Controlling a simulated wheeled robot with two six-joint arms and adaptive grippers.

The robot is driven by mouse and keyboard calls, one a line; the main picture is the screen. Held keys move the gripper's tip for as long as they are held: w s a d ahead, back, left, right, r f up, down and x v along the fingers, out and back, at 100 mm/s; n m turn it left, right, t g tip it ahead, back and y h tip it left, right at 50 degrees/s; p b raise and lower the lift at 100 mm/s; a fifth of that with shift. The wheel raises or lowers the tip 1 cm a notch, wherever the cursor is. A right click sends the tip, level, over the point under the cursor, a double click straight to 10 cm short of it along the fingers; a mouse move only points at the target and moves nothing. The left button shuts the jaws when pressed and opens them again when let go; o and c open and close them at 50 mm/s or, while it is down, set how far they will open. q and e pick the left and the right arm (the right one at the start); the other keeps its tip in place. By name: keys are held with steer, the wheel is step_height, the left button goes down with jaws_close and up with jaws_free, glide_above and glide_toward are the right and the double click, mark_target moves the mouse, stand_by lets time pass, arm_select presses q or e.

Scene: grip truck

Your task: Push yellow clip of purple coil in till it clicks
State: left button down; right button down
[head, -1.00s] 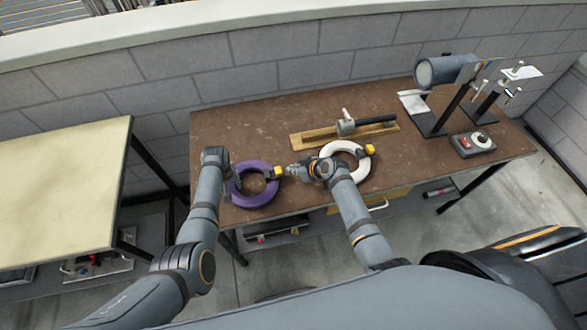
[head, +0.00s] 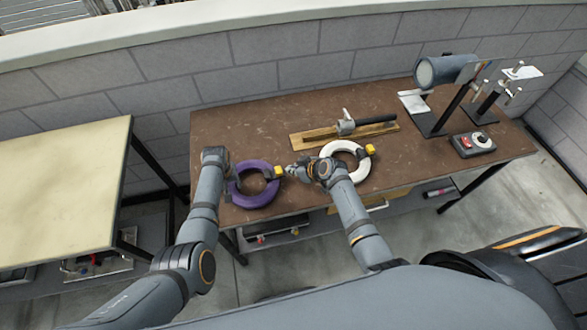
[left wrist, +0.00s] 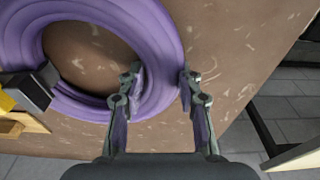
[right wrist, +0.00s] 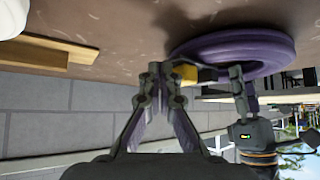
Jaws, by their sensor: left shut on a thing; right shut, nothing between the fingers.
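The purple coil (head: 246,200) lies on the brown workbench near its left end. Its yellow clip (head: 279,172) sits on the coil's right side. My left gripper (left wrist: 160,88) is shut on the left side of the coil; the ring passes between its fingers in the left wrist view. My right gripper (head: 290,171) is shut and empty, its tips close to the clip from the right. In the right wrist view the closed fingertips (right wrist: 160,72) are just in front of the yellow clip (right wrist: 187,73) and partly cover it. I cannot tell whether they touch it.
A white coil (head: 335,150) with its own yellow clip lies under my right forearm. Behind it are a wooden board (head: 312,137) with a clamp, a grey cylinder on a stand (head: 440,70) and a small control box (head: 473,144). The workbench's back left (head: 235,125) is clear.

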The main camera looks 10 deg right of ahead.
steer(key=shift+a, duration=0.15)
steer(key=shift+a, duration=1.2)
steer(key=shift+d, duration=0.15)
steer(key=shift+d+r, duration=0.5)
steer(key=shift+d, duration=0.2)
steer(key=shift+d+r, duration=0.5)
steer(key=shift+d, duration=0.2)
step_height(320, 180, up, 7)
